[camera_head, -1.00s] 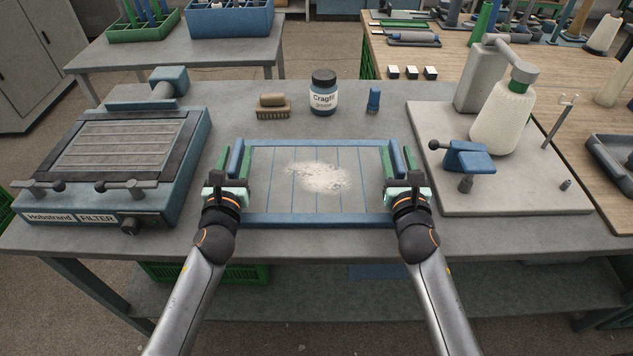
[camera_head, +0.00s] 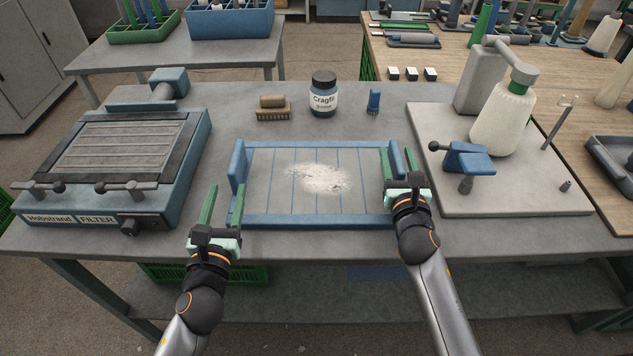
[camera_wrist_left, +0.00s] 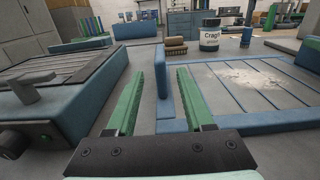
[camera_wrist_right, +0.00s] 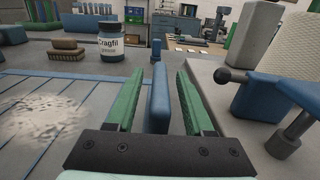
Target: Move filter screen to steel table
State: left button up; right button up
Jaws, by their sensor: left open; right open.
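The filter screen (camera_head: 275,196) is a blue-framed flat panel with a pale dusty patch. It lies on the grey steel table (camera_head: 245,118), with an upright blue handle on each side. My left gripper (camera_head: 223,208) is open in front of the screen's left handle. In the left wrist view the left handle (camera_wrist_left: 163,90) stands ahead between the lines of the green fingers. My right gripper (camera_head: 402,172) is open with its fingers on either side of the right handle (camera_wrist_right: 158,98), which shows between them in the right wrist view.
The filter housing (camera_head: 125,150) with clamps stands at the left of the table. A jar (camera_head: 323,95), a brush (camera_head: 273,108) and a small blue item (camera_head: 374,100) stand behind the screen. A cone winder plate (camera_head: 500,185) lies at the right.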

pick_arm(q)
jog(key=shift+s, duration=0.75)
pick_arm(e)
jog(key=shift+s, duration=0.15)
jog(key=s, duration=1.1)
jog(key=shift+s, duration=0.35)
